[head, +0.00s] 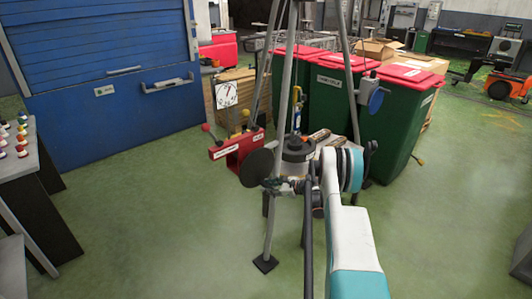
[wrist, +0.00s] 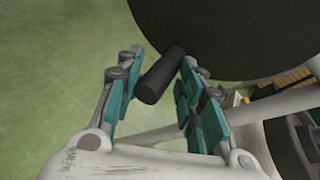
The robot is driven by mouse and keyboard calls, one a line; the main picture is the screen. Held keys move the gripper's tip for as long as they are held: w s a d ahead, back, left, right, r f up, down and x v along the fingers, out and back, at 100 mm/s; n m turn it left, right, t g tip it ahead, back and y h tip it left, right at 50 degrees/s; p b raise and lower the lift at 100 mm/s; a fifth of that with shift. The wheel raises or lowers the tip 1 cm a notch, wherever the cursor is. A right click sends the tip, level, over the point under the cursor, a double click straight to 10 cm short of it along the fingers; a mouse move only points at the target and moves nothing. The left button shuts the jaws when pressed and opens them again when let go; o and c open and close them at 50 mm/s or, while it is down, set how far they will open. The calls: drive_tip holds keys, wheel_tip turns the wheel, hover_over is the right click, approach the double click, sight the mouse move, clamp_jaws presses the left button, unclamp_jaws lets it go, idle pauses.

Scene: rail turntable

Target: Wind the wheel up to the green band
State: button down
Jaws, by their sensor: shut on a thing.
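A dark round wheel (head: 257,168) is mounted at the front of the tripod stand in the head view. Its flat face fills the upper right of the wrist view (wrist: 245,35). A black cylindrical handle (wrist: 161,75) sticks out from the wheel. My gripper (wrist: 158,68) has one finger on each side of this handle and is shut on it. In the head view my gripper (head: 283,187) is small and dark beside the wheel. A white dial (head: 226,94) with dark markings stands behind; its reading and any green band are too small to tell.
A red box with levers (head: 238,150) stands left of the wheel. Tripod legs (head: 271,225) rise close around my arm. A blue disc (head: 376,101) hangs at the right leg. Green bins with red lids (head: 397,120) stand behind.

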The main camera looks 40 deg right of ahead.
drive_tip(key=shift+w+a+f, duration=0.1)
drive_tip(key=shift+a, duration=1.65)
drive_tip(key=c, duration=1.2)
unclamp_jaws()
drive_tip(key=shift+a, duration=0.1)
drive_tip(key=shift+d, duration=0.25)
drive_tip(key=s, duration=0.8)
drive_tip(key=shift+s+d, duration=0.15)
drive_tip(key=shift+d, duration=0.3)
